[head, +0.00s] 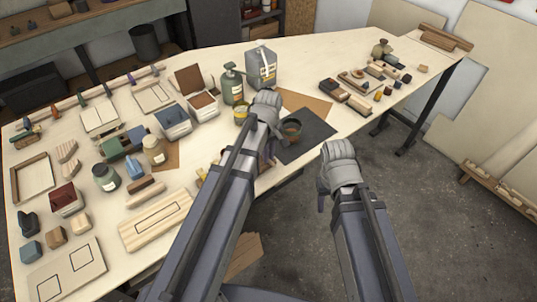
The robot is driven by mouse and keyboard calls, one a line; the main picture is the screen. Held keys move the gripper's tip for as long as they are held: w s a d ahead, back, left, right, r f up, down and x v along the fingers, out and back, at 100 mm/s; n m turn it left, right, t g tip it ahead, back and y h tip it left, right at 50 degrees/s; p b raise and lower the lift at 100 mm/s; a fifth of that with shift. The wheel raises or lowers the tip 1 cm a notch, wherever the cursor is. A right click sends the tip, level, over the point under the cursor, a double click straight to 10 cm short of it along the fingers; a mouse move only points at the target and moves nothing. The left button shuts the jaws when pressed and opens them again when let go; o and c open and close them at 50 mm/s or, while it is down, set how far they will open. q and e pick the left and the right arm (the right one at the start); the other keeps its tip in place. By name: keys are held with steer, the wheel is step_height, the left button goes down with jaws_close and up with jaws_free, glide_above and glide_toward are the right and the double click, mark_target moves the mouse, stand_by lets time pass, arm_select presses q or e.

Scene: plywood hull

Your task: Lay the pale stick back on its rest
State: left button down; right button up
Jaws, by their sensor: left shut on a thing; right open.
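My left gripper (267,153) is over the front edge of the table, left of a dark mat (312,140). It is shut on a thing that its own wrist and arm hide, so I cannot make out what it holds. No pale stick can be told for certain, and neither can its rest. A small yellowish piece (202,173) shows just left of my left arm, partly covered. My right gripper (322,193) is open and empty in front of the table, over the floor.
A dark cup (291,131) stands on the mat, close right of my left gripper. A green bottle (232,86) and a grey canister (261,68) stand behind. Blocks, jars and trays crowd the table's left. The pale table (330,65) is bare at back centre.

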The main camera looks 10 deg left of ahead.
arm_select(q)
steer(key=c, duration=0.8)
jaws_free()
steer(key=shift+r, duration=0.1)
step_height(320, 180, up, 8)
steer(key=p, duration=0.7)
steer(key=shift+f+p, duration=0.2)
steer(key=shift+p, duration=0.2)
steer(key=shift+s+d+f, duration=0.1)
steer(key=shift+s+d, duration=0.1)
steer(key=shift+s, duration=0.05)
steer(key=s+d+f+m+y+b, duration=0.1)
steer(key=s+d+f+m+b, duration=0.2)
steer(key=s+d+m, duration=0.6)
steer(key=s+m+b, duration=0.1)
steer(key=s+m, duration=0.3)
steer(key=m, duration=0.1)
steer(key=shift+d+f, duration=0.15)
steer(key=shift+f, duration=0.2)
